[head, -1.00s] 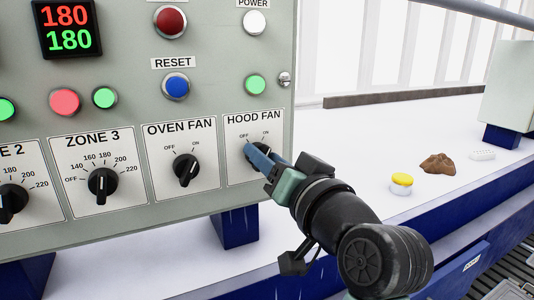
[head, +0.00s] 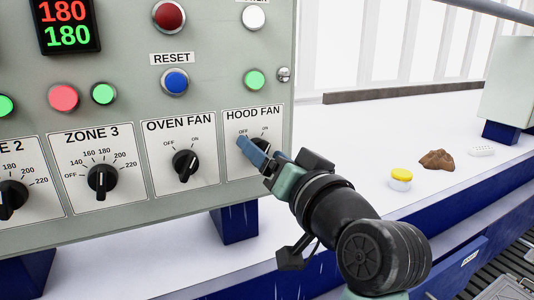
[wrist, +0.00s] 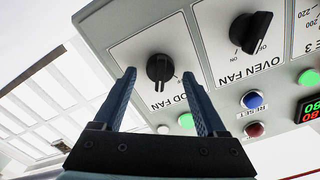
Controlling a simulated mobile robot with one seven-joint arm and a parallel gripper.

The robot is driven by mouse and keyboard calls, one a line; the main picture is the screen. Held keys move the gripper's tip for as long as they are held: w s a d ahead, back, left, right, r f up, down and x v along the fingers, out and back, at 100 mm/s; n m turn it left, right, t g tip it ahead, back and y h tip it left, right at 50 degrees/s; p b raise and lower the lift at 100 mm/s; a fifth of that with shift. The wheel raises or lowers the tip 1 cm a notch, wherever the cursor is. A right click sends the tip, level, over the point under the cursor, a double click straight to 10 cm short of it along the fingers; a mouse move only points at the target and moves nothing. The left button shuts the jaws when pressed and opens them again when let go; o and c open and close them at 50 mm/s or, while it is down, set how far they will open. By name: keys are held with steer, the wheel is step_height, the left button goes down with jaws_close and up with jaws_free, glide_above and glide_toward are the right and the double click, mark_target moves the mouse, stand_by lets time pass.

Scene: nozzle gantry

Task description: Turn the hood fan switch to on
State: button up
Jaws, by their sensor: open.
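The hood fan switch is a round black knob (head: 263,146) under the HOOD FAN label on the panel, with OFF at left and ON at right. My gripper (head: 250,146) is in front of it, and its blue fingers hide much of the knob in the head view. In the wrist view the knob (wrist: 160,68) shows between and beyond the two fingertips of my open gripper (wrist: 159,74), with a gap on each side. The picture there is upside down. A pale mark shows on the knob's lower part; whether it points to OFF or ON I cannot tell for certain.
The oven fan knob (head: 186,165) is just left, then the zone 3 knob (head: 102,181). A green light (head: 254,79) sits above the hood fan plate. A yellow-topped jar (head: 401,178) and a brown lump (head: 437,160) lie on the white table to the right.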

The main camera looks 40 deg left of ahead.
steer(key=b+v, duration=0.5)
steer(key=v, duration=0.8)
